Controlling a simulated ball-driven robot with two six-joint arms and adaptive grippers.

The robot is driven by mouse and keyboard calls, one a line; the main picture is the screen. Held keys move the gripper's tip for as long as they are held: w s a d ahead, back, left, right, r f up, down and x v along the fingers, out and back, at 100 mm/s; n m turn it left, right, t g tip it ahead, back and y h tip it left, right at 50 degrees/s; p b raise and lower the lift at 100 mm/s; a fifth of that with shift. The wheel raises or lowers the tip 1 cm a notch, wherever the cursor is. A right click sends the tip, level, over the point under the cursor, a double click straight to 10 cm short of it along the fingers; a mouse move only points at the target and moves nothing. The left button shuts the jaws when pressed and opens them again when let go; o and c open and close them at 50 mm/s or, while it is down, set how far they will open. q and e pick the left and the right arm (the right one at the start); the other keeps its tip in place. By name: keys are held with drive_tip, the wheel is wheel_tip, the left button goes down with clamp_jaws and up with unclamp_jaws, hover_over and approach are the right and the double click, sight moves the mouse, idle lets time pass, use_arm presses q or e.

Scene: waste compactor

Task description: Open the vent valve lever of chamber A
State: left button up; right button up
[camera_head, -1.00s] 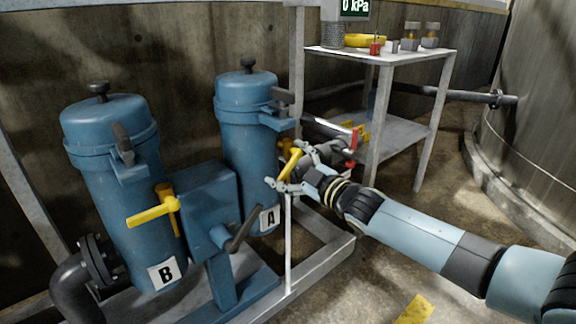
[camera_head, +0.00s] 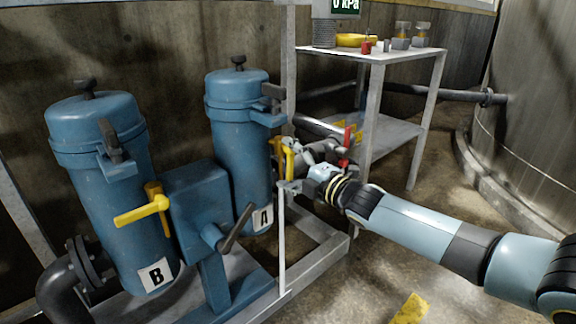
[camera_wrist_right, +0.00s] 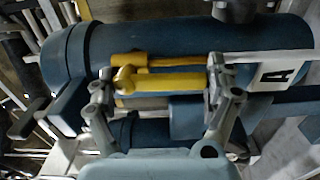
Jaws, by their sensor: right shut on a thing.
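Chamber A (camera_head: 238,150) is the blue canister with the white "A" label (camera_head: 262,219). Its yellow vent valve lever (camera_head: 289,160) stands nearly upright on the canister's right side. My right gripper (camera_head: 292,168) is shut on this lever. In the right wrist view the lever (camera_wrist_right: 165,83) lies across the picture between the two fingers of the gripper (camera_wrist_right: 158,86), one finger at each end of it. My left gripper is not in view.
Chamber B (camera_head: 105,190), with its own yellow lever (camera_head: 143,211), stands to the left. A blue box with a dark handle (camera_head: 235,228) sits between the canisters. A metal table (camera_head: 384,56) with small items stands behind my right arm. A red-handled valve (camera_head: 346,146) is close to the gripper.

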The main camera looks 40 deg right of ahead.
drive_tip(key=shift+d+f+n, duration=0.1)
drive_tip(key=shift+f+n, duration=0.05)
drive_tip(key=shift+n, duration=0.15)
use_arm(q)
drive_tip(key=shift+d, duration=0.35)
use_arm(e)
drive_tip(key=o, duration=1.5)
drive_tip(key=shift+s, duration=0.15)
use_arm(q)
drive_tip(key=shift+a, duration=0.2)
use_arm(e)
drive_tip(key=s, duration=0.8)
drive_tip(key=s+d, duration=0.1)
drive_tip(key=s, duration=0.2)
drive_tip(key=shift+s, duration=0.4)
